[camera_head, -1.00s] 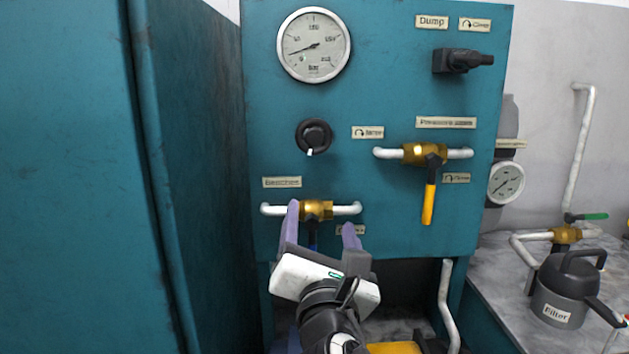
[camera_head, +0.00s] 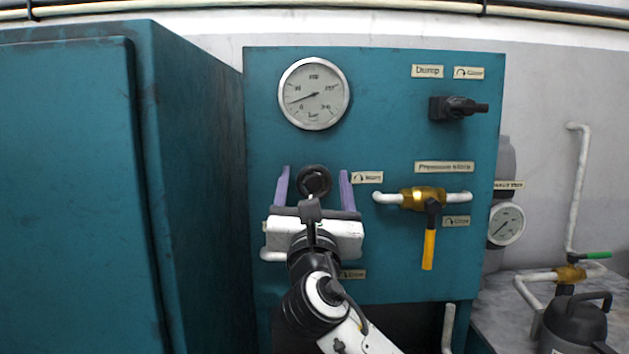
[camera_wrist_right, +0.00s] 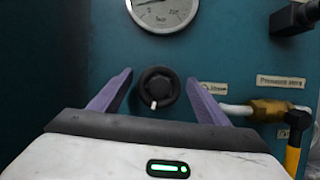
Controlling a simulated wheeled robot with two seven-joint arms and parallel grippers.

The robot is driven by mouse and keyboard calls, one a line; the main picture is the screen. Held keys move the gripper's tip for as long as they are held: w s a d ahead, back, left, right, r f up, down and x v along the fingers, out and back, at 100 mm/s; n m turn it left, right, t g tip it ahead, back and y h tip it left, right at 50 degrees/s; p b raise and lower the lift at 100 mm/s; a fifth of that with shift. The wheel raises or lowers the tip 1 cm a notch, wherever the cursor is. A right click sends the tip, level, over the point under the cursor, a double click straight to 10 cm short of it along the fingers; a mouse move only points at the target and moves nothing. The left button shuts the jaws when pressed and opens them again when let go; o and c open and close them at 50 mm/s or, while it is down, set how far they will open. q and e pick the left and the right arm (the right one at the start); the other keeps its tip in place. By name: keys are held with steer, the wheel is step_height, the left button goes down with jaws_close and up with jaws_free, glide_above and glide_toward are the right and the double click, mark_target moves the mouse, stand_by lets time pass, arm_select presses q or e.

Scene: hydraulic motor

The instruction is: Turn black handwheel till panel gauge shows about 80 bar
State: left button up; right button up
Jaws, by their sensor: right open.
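The black handwheel (camera_head: 314,178) is on the teal panel, below the big round panel gauge (camera_head: 314,93). In the right wrist view the handwheel (camera_wrist_right: 157,88) shows whole, with a white mark at its lower edge. The gauge needle points left and slightly down; its small numbers are hard to read. My right gripper (camera_head: 314,187) is open in front of the panel, its purple fingers on either side of the handwheel with a gap at each side. In the right wrist view its fingertips (camera_wrist_right: 159,80) also flank the wheel without visible contact. My left gripper is not in view.
Right of the handwheel are a brass valve (camera_head: 424,196) with a yellow lever and, above it, a black dump handle (camera_head: 458,107). My right arm hides most of the lower valve.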

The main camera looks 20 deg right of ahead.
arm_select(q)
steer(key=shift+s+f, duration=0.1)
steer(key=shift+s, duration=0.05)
arm_select(e)
steer(key=shift+w, duration=0.1)
steer(key=c, duration=1)
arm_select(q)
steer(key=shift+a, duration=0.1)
arm_select(e)
steer(key=shift+c, duration=0.2)
